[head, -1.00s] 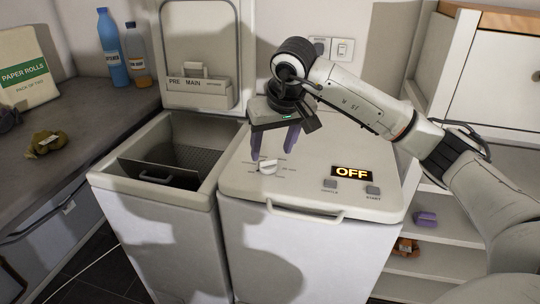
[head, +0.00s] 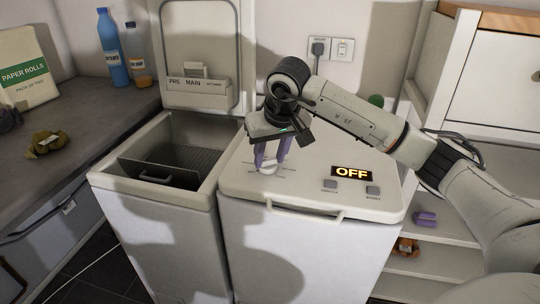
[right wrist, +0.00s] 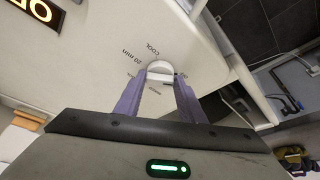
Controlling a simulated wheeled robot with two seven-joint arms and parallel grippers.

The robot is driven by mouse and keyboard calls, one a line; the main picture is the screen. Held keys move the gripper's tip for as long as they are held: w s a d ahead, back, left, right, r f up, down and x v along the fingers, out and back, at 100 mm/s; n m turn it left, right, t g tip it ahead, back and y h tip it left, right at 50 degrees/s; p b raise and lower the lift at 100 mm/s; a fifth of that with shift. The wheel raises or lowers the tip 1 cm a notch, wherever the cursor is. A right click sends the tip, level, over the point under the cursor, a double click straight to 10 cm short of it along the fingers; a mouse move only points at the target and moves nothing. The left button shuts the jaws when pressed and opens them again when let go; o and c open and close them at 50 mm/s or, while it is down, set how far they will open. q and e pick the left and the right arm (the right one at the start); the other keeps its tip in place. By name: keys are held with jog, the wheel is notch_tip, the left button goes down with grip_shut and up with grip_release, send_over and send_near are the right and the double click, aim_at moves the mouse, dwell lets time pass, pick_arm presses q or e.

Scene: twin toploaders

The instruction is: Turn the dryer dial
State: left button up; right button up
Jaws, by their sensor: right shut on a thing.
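The dryer (head: 300,196) is the closed white toploader on the right, with a display (head: 351,173) reading OFF. Its white dial (head: 268,168) sits on the lid with markings around it. My right gripper (head: 269,162) points down over the dial, its purple fingers on either side of it. In the right wrist view the dial (right wrist: 159,70) lies between the fingertips, and the gripper (right wrist: 160,82) is shut on it. Labels "COOL" and "20 min" are readable beside it. My left gripper is not in view.
The open washer (head: 150,205) stands left of the dryer with its lid up. A counter (head: 90,110) at left holds bottles (head: 112,48) and a paper-rolls pack (head: 25,70). Shelves (head: 440,229) stand at right.

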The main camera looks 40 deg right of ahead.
jog(key=shift+a+r+m+p, duration=0.1)
jog(key=shift+m+p, duration=0.25)
jog(key=shift+m, duration=0.35)
jog(key=m, duration=0.1)
jog(key=m+h+p, duration=0.1)
jog(key=m, duration=0.1)
jog(key=shift+w+a+g+h, duration=0.2)
jog(key=shift+g+h, duration=0.1)
jog(key=shift+g, duration=0.1)
jog(key=shift+w+a+m+g+h+p, duration=0.15)
jog(key=shift+m+g+h+p, duration=0.3)
jog(key=shift+m, duration=0.9)
jog(key=shift+w+m+g+h+p, duration=0.1)
jog(key=shift+m+g+h+p, duration=0.3)
jog(key=shift+m, duration=0.95)
jog(key=o, duration=1.1)
jog(key=shift+c, duration=0.2)
